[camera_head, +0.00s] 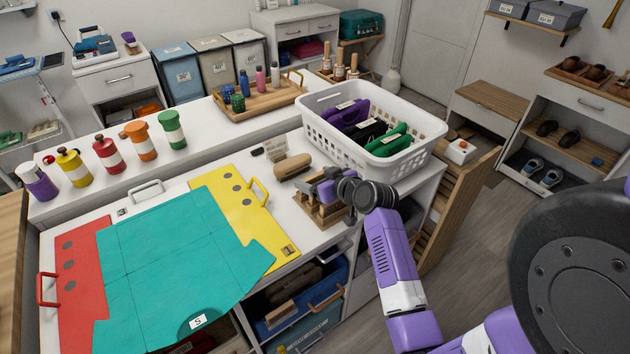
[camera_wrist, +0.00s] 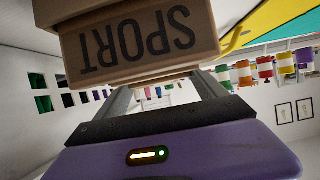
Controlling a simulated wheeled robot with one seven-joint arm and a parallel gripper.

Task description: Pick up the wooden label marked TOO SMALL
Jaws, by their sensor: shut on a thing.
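My gripper (camera_head: 327,191) is at a small wooden stand (camera_head: 305,212) on the white counter, near the basket's front corner. In the wrist view, a brown wooden block marked SPORT (camera_wrist: 140,40), its lettering upside down, covers my fingertips. My gripper is shut on a wooden piece, but the block hides the grip. I cannot tell whether the SPORT block is the piece held. The words TOO SMALL are not readable in either view.
A white basket (camera_head: 417,152) with purple, black and green items stands just behind my gripper. A tan rounded wooden object (camera_head: 293,166) lies to its left. A teal sheet (camera_head: 170,260) and a yellow board (camera_head: 226,202) cover the counter further left.

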